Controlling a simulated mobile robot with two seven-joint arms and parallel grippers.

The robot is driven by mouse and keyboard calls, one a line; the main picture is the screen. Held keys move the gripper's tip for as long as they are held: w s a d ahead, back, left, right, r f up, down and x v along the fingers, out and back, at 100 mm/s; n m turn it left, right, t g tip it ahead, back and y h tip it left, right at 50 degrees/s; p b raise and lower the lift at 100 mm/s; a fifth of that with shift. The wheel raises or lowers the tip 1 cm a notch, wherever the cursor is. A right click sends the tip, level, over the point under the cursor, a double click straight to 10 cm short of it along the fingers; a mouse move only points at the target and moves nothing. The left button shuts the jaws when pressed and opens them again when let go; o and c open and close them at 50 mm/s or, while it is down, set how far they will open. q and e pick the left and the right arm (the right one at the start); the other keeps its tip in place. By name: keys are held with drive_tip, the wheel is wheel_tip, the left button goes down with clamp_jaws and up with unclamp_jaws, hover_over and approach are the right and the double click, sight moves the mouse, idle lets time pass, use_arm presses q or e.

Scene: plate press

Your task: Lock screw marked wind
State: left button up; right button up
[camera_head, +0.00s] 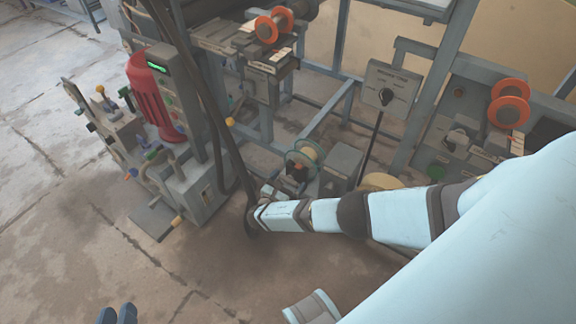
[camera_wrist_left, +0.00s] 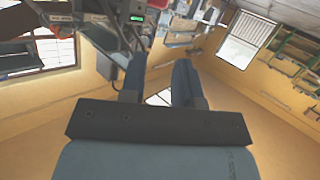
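No screw marked wind can be made out; the labels are too small to read. My left gripper (camera_head: 117,314) shows only as two blue fingertips at the bottom left edge, over bare floor. In the left wrist view its fingers (camera_wrist_left: 160,80) stand apart with nothing between them. My right arm crosses from the right, and its far end, with the right gripper (camera_head: 268,196), is by a small unit with a pale green-rimmed reel (camera_head: 303,152). The fingers there are too small and partly hidden to tell open from shut.
A grey machine with a red cylinder (camera_head: 150,95) and a green display (camera_head: 157,65) stands left, with coloured knobs. Orange reels (camera_head: 273,25) sit on a rear frame and more orange reels (camera_head: 510,103) at right. The front-left floor is clear.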

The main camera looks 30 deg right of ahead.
drive_tip(key=shift+s+a, duration=0.1)
drive_tip(key=shift+a, duration=0.2)
use_arm(q)
drive_tip(key=f, duration=0.1)
drive_tip(key=s+a+f+g+y+p, duration=0.1)
drive_tip(key=shift+s+a+f+g, duration=0.2)
drive_tip(key=shift+f+g, duration=0.1)
drive_tip(key=shift+f, duration=0.1)
use_arm(e)
drive_tip(key=v, duration=1.3)
use_arm(q)
drive_tip(key=shift+w, duration=0.1)
use_arm(e)
drive_tip(key=shift+s, duration=0.1)
